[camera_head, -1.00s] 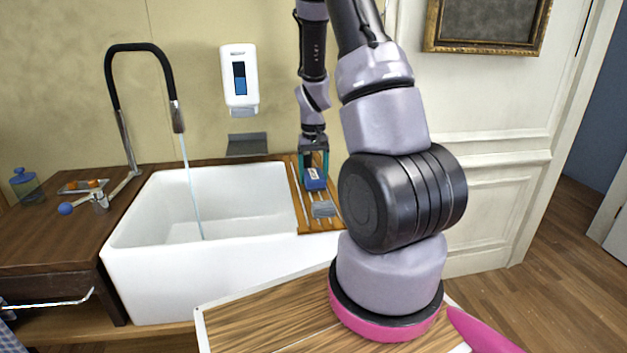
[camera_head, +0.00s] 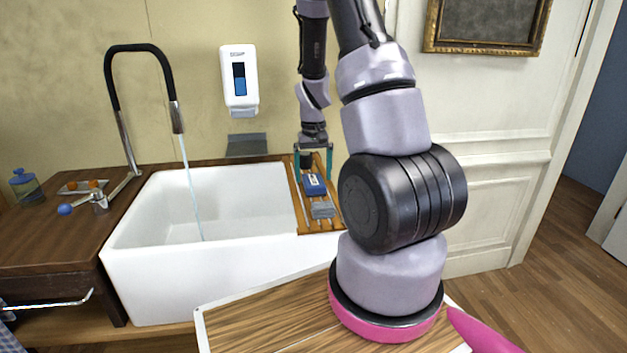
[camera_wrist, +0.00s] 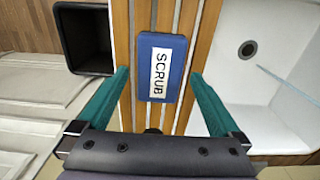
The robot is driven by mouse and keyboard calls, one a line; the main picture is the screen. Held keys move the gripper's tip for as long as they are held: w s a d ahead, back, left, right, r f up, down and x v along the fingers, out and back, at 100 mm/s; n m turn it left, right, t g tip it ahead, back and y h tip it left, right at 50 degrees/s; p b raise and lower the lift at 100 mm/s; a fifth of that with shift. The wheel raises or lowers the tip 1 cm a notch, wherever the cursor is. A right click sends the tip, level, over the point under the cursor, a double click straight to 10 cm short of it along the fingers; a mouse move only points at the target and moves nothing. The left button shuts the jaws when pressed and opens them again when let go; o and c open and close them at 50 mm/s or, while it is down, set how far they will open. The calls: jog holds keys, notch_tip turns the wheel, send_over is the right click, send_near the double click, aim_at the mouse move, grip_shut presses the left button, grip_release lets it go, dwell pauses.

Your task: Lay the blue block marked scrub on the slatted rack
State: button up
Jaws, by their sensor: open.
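The blue block (camera_head: 314,185) lies on the slatted rack (camera_head: 303,221) to the right of the sink. In the wrist view the block (camera_wrist: 174,85) lies flat across the slats (camera_wrist: 202,50), its white SCRUB label facing up. My gripper (camera_head: 313,178) is over the rack, its teal fingers spread wide. In the wrist view the open fingers (camera_wrist: 164,85) stand on either side of the block, with a clear gap to each side. Nothing is held between them.
A grey block (camera_head: 323,209) lies on the rack's near part. The white sink (camera_head: 135,235) with running water (camera_head: 193,195) is left of the rack. A dark square container (camera_wrist: 88,35) stands beside the rack in the wrist view. A soap dispenser (camera_head: 239,80) hangs on the wall.

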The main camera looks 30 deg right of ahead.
notch_tip(320, 180, up, 9)
notch_tip(320, 180, up, 15)
jog(key=t+y, duration=0.1)
jog(key=t, duration=0.3)
send_over(314, 180)
jog(key=s+a, duration=0.7)
jog(key=s+a+r+t, duration=0.1)
jog(key=s+a+r, duration=0.2)
jog(key=s, duration=0.3)
jog(key=s+a+r+m+t+y, duration=0.1)
jog(key=s+a+r+t, duration=0.1)
jog(key=s+r, duration=0.3)
jog(key=shift+s+a, duration=0.65)
jog(key=shift+a, duration=0.05)
